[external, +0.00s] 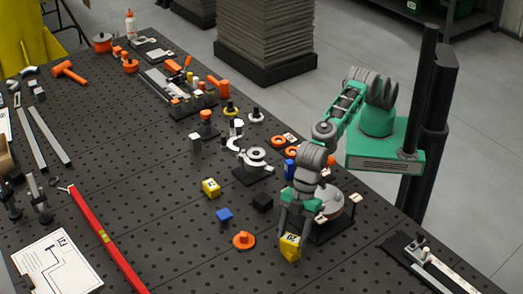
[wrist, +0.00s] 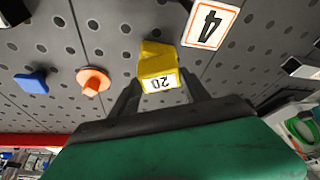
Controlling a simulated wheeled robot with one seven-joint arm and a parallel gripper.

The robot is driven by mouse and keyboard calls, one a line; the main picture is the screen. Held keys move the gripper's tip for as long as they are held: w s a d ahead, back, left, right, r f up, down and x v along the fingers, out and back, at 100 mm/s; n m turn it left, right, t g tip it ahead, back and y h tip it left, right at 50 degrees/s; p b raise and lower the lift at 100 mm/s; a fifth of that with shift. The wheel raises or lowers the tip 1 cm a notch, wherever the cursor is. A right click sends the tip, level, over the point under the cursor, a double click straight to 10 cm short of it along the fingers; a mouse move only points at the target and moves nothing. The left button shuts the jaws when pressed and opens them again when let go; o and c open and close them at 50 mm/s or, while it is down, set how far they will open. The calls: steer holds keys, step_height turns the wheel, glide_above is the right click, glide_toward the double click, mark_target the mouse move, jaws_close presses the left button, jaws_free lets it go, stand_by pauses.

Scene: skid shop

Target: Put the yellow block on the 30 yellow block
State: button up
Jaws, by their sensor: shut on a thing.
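A yellow block with a white label that reads 20 (external: 289,251) is between the fingers of my gripper (external: 294,232), near the table's right edge. In the wrist view, my gripper (wrist: 160,88) is shut on this yellow block (wrist: 157,60), its label facing the camera. I cannot tell whether the block touches the table. A second yellow block (external: 210,188) sits on the table to the left and farther back in the external view. It has a white label, too small to read surely.
A blue block (external: 224,215), a black block (external: 262,203) and an orange knob (external: 244,240) lie near the blocks. A grey round fixture (external: 320,203) stands behind my gripper. A red level (external: 105,240) lies to the left. Bare perforated table lies between the level and blocks.

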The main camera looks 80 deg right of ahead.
steer(key=o, duration=1.6)
steer(key=shift+o, duration=0.2)
